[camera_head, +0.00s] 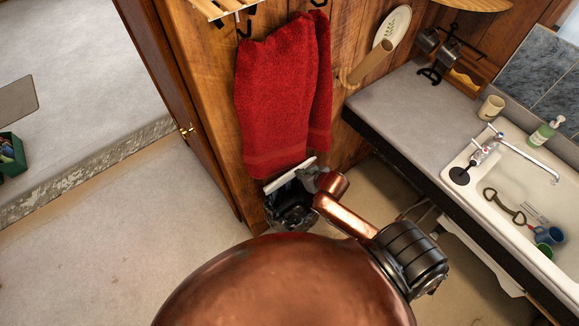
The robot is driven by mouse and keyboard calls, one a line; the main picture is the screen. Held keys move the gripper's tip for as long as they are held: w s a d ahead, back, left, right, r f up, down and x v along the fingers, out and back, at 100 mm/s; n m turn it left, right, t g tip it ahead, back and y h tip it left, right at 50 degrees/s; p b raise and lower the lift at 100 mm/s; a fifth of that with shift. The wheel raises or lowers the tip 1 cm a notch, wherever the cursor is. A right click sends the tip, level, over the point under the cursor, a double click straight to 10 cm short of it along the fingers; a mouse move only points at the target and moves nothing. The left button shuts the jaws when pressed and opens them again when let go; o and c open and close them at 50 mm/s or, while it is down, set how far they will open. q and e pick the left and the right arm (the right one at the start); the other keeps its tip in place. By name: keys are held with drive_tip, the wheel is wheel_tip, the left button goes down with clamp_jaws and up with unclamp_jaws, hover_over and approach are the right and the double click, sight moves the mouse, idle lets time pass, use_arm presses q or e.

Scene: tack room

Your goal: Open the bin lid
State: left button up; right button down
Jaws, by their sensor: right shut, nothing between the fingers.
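A small dark bin (289,214) stands on the floor against the wood panelling, below the red towel. A thin pale slab, apparently its lid (291,174), shows tilted above the dark part; how far it is open I cannot tell. My right gripper (312,180) is at the right end of the lid, at the tip of my copper arm. Its fingers are small and partly hidden; it appears shut and holds nothing. Whether it touches the lid is unclear. My left gripper is not in view.
The red towel (283,95) hangs just above the bin. A grey counter (415,100) with a white sink (490,205) runs along the right. A wooden door (180,90) with a brass knob stands to the left.

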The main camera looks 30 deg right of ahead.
sight(289, 173)
wheel_tip(289, 173, up, 6)
drive_tip(key=a, duration=0.2)
drive_tip(key=shift+t, duration=0.4)
drive_tip(key=x, duration=0.3)
drive_tip(key=s+f+p+x, duration=0.1)
drive_tip(key=x, duration=0.5)
drive_tip(key=shift+s+a+f, duration=0.1)
drive_tip(key=shift+a+f, duration=0.1)
drive_tip(key=shift+f, duration=0.1)
drive_tip(key=shift+s+f+y, duration=0.15)
drive_tip(key=shift+s+y, duration=0.15)
drive_tip(key=shift+s, duration=0.15)
drive_tip(key=shift+f, duration=0.1)
